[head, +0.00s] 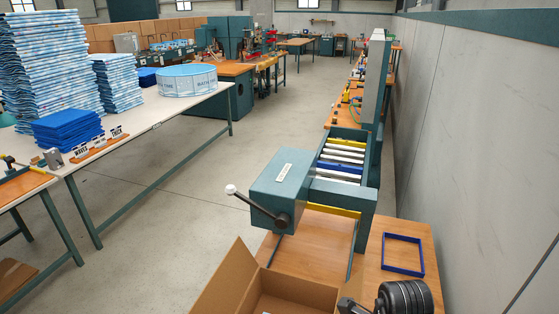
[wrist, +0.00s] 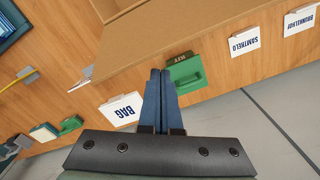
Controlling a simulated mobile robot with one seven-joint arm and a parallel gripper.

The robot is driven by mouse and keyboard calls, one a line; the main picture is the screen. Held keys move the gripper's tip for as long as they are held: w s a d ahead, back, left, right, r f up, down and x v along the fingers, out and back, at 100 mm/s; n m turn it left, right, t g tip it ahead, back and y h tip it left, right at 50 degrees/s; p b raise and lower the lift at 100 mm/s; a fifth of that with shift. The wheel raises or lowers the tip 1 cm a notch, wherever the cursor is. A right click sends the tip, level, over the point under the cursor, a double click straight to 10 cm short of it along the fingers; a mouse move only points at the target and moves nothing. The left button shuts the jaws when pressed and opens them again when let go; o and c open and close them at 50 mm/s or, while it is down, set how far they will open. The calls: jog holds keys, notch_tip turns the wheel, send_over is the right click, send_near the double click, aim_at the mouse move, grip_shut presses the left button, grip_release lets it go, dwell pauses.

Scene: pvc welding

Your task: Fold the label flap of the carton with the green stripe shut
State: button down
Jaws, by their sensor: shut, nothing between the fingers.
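An open brown carton (head: 229,283) stands at the bottom of the head view, its left flap raised and leaning outward. In the wrist view, a brown cardboard panel and edge (wrist: 185,35) fill the top middle. No green stripe shows on the cardboard in either view, and I cannot tell which flap is the label flap. My gripper (wrist: 160,72) is shut and empty, its blue fingers together. The fingertips lie just below the cardboard edge in the wrist picture; whether they touch it I cannot tell.
In the head view, a teal roller machine (head: 285,185) with a lever stands behind the carton, and a blue frame (head: 403,254) lies right.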

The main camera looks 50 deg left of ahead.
dwell(0.4)
jog(key=s+a+p, duration=0.1)
jog(key=s+a, duration=0.8)
jog(key=a, duration=0.4)
jog(key=shift+s+a+p, duration=0.15)
jog(key=shift+a+p, duration=0.2)
jog(key=shift+p, duration=0.05)
dwell(1.2)
jog(key=shift+f, duration=0.15)
dwell(0.3)
jog(key=shift+f+b, duration=2.4)
jog(key=shift+f, duration=0.5)
jog(key=shift+r, duration=0.1)
notch_tip(320, 180, up, 10)
jog(key=p, duration=0.7)
jog(key=shift+p, duration=0.3)
